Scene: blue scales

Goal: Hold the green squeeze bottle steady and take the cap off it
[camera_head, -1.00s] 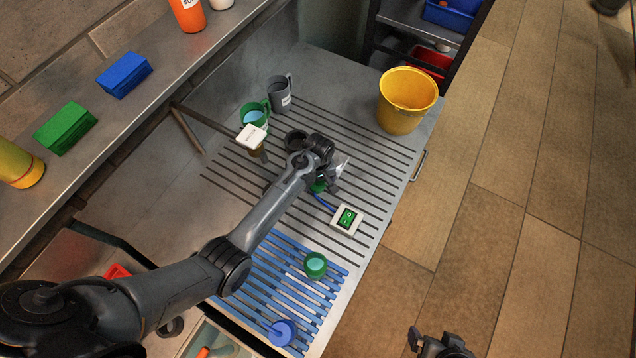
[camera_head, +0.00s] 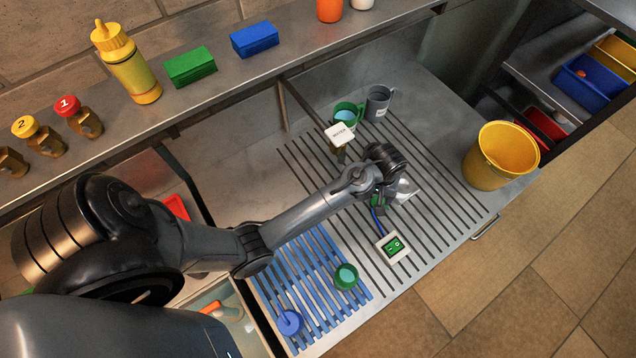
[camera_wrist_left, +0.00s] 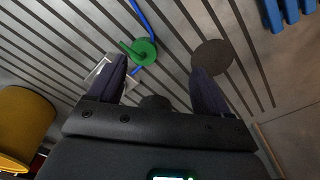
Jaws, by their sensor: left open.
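My left gripper (camera_wrist_left: 160,88) is open, its two dark fingers pointing down over the slatted steel counter. In the left wrist view a small green round thing (camera_wrist_left: 145,51) with a thin stick-like part lies just beyond the fingertips, nearer the left finger; nothing is between the fingers. In the head view only a bit of green shows below the gripper (camera_head: 391,194). I cannot tell whether this is part of the green squeeze bottle. No whole green squeeze bottle or its cap shows clearly. A yellow squeeze bottle (camera_head: 134,72) stands on the shelf. My right gripper is out of view.
A white switch box (camera_head: 393,248) with a blue cable lies close to the gripper. A blue rack (camera_head: 310,262) is at the counter's near end. Counter toward the bucket is mostly clear.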

